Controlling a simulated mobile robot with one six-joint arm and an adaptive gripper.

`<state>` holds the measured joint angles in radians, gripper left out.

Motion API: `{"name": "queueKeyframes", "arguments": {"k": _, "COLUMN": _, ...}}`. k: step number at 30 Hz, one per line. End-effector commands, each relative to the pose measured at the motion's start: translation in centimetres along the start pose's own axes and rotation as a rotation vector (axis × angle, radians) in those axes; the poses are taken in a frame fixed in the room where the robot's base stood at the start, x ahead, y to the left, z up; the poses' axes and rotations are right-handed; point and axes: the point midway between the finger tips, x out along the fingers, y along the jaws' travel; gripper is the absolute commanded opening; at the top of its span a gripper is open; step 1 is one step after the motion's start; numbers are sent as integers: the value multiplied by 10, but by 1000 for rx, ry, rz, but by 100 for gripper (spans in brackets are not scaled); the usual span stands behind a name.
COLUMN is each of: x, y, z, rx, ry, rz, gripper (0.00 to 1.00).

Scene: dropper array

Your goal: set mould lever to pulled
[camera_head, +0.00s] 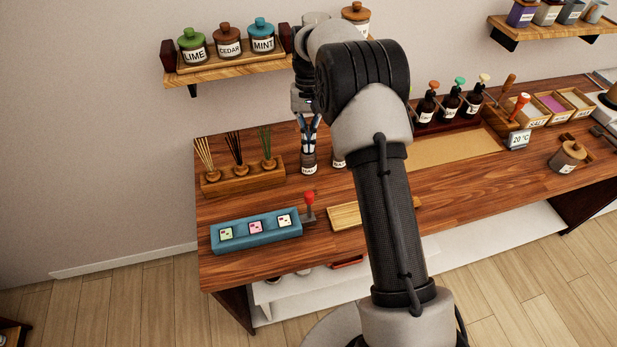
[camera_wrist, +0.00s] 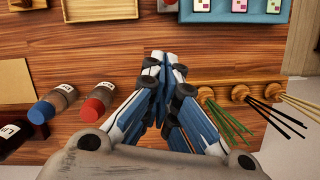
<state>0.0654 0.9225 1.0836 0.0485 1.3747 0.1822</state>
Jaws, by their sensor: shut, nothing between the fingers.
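The mould lever (camera_head: 309,199) has a red knob on a dark stem and base. It stands at the right end of the blue mould block (camera_head: 248,243), looking roughly upright in the head view; its exact tilt is hard to tell. In the wrist view, a piece of the lever (camera_wrist: 168,4) shows at the top edge, cut off beside the blue mould block (camera_wrist: 272,17). My gripper (camera_head: 309,148) points down over the back of the counter, behind the lever and apart from it. In the wrist view its fingers (camera_wrist: 162,62) are together with nothing between them.
A reed holder (camera_head: 243,179) stands left of my gripper, and small labelled bottles (camera_head: 309,168) are close by it. A wooden tray (camera_head: 345,217) lies right of the lever. Bare counter (camera_head: 225,205) lies between the reed holder and the mould block.

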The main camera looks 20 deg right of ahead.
Motion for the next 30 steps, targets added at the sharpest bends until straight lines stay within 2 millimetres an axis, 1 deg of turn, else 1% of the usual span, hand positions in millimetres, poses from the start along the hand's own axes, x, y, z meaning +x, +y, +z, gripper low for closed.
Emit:
{"name": "queueKeyframes", "arguments": {"k": 1, "x": 9, "y": 0, "z": 1, "rx": 0, "ry": -5, "rz": 1, "gripper": 0}}
{"name": "queueKeyframes", "arguments": {"k": 5, "x": 34, "y": 0, "z": 1, "rx": -1, "ry": -6, "rz": 1, "gripper": 0}}
{"name": "queueKeyframes", "arguments": {"k": 12, "x": 87, "y": 0, "z": 1, "rx": -1, "ry": -5, "rz": 1, "gripper": 0}}
{"name": "queueKeyframes", "arguments": {"k": 14, "x": 97, "y": 0, "z": 2, "rx": -1, "ry": -4, "rz": 1, "gripper": 0}}
{"name": "queueKeyframes", "arguments": {"k": 16, "x": 95, "y": 0, "z": 14, "rx": -2, "ry": -3, "rz": 1, "gripper": 0}}
{"name": "queueKeyframes", "arguments": {"k": 21, "x": 99, "y": 0, "z": 31, "rx": -1, "ry": -2, "rz": 1, "gripper": 0}}
{"name": "queueKeyframes", "arguments": {"k": 25, "x": 100, "y": 0, "z": 37, "rx": -1, "ry": 0, "rz": 0, "gripper": 0}}
{"name": "queueKeyframes", "arguments": {"k": 30, "x": 101, "y": 0, "z": 40, "rx": 0, "ry": -1, "rz": 0, "gripper": 0}}
